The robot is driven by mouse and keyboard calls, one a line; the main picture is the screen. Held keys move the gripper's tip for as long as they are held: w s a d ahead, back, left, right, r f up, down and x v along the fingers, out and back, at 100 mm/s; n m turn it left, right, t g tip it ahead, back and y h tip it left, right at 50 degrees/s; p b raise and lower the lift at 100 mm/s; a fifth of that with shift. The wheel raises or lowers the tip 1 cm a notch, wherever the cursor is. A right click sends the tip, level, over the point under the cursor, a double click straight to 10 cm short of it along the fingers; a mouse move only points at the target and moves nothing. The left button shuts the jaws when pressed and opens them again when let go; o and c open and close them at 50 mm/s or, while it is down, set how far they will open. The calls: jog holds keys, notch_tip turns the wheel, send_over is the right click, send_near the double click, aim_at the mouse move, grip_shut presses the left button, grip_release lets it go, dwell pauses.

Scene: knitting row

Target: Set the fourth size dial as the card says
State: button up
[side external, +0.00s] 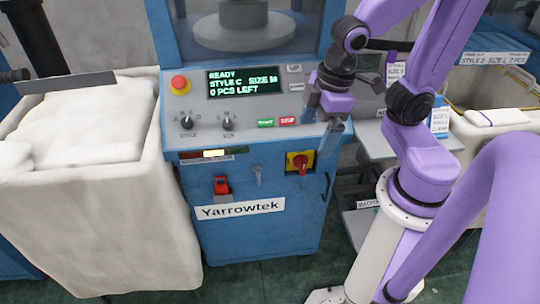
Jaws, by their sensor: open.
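The size dial (228,124) is a dark knob at the right of two knobs on the grey sloped panel of the blue Yarrowtek machine. The style dial (187,122) is left of it. The display (245,81) reads READY, STYLE C, SIZE M, 0 PCS LEFT. My gripper (335,128) is open, near the panel's right edge, right of the size dial and apart from it. A card (395,72) at the right has style and size lines, too small to read surely. Which machine is the fourth cannot be told.
A red emergency button (180,84), a green button (265,123) and a red button (288,121) sit on the panel. A red-and-yellow switch (299,162) is below. A white cloth-lined bin (100,220) stands left. A bin label (495,58) reads STYLE D, SIZE L.

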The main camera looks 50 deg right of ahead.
jog(key=s, duration=0.1)
jog(key=s+n, duration=0.1)
jog(key=s, duration=0.1)
jog(key=s+n+g, duration=0.1)
jog(key=s, duration=0.1)
jog(key=shift+s+a+f, duration=0.15)
jog(key=shift+s+a, duration=0.05)
jog(key=shift+a, duration=0.15)
jog(key=shift+s, duration=0.3)
jog(key=c, duration=0.4)
jog(key=shift+w+a, duration=0.1)
jog(key=c, duration=0.4)
notch_tip(320, 180, up, 4)
jog(key=m+t+h, duration=0.3)
jog(key=m+h, duration=0.3)
jog(key=m, duration=0.8)
send_over(227, 123)
jog(key=s+a, duration=0.5)
jog(key=a, duration=0.4)
jog(key=x, duration=1.7)
jog(key=shift+s+d+f, duration=0.2)
jog(key=shift+s+d, duration=0.05)
jog(key=shift+d, duration=0.2)
grip_shut()
